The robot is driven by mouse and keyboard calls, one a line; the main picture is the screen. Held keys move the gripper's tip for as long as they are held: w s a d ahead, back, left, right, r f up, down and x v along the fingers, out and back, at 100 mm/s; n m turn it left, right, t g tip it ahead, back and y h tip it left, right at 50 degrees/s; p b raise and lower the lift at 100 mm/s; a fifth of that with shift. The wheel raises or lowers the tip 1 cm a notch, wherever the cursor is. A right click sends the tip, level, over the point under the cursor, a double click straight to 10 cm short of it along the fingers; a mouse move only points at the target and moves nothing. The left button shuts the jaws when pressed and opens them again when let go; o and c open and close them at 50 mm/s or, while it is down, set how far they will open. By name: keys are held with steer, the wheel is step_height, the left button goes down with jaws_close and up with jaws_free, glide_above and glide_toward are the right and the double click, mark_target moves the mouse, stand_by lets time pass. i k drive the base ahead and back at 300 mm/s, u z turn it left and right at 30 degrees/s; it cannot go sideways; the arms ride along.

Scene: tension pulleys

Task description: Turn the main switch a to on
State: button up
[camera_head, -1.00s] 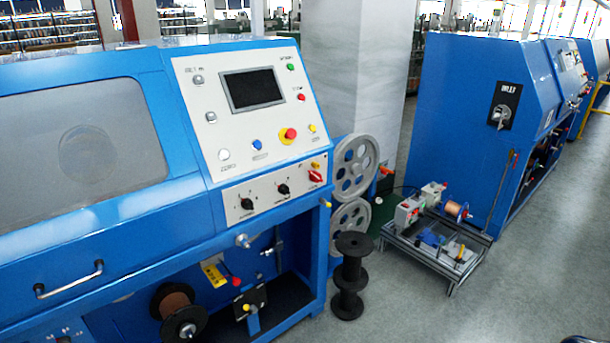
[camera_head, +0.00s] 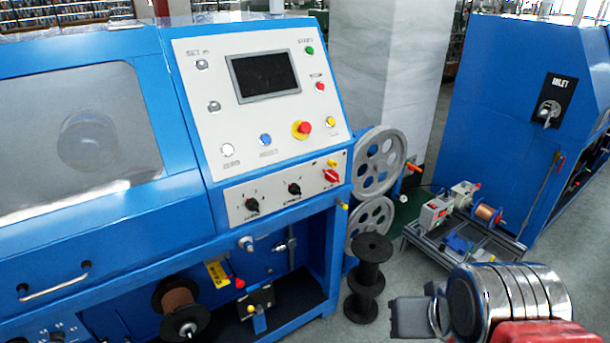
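A red rotary switch (camera_head: 331,176) sits at the right end of the lower control strip on the near blue machine. Two black rotary knobs, a left one (camera_head: 252,205) and a right one (camera_head: 294,189), are on the same strip. A grey handle switch (camera_head: 547,112) on a black plate is on the side of the right blue machine. I cannot tell which of these is main switch a, and their position marks are too small to read. My gripper (camera_head: 408,316) is partly in view at the bottom right, well away from all the switches. Its fingers are not clearly shown.
The sloped panel (camera_head: 215,130) holds a dark screen (camera_head: 264,76), push buttons and a red emergency button (camera_head: 303,128). A black spool (camera_head: 370,272) and a low metal frame (camera_head: 470,240) stand on the floor between the machines. Grey wheels (camera_head: 380,163) are beside the near machine.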

mark_target(332, 177)
steer(key=u, duration=0.6)
steer(key=i, duration=0.95)
steer(key=u, duration=0.55)
